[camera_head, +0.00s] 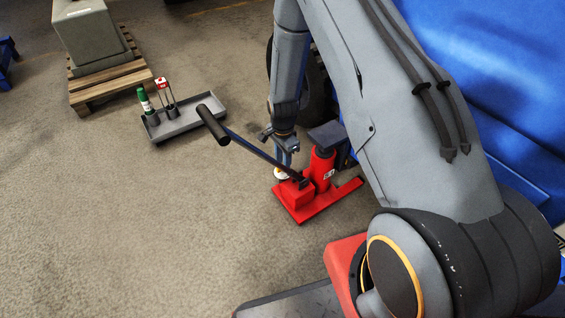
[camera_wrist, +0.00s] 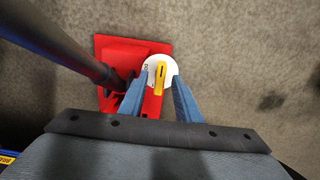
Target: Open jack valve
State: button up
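The red jack (camera_head: 322,172) stands on the floor, with a long dark handle (camera_head: 245,142) sloping up to the left. Its valve is a white disc with a yellow lever, low on the jack's side. The white disc (camera_head: 282,175) shows partly below my gripper (camera_head: 286,159) in the head view. In the wrist view, the yellow lever (camera_wrist: 160,78) lies between the two blue fingers of my gripper (camera_wrist: 160,82), over the white disc (camera_wrist: 150,68). The fingers are apart, with a visible gap to the lever on each side. I cannot tell their height above the disc.
The jack handle (camera_wrist: 65,45) passes close to the left of my gripper in the wrist view. A pallet (camera_head: 108,83) bears a grey block (camera_head: 92,38). Blue machinery (camera_head: 490,80) stands right.

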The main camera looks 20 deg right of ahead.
grip_shut()
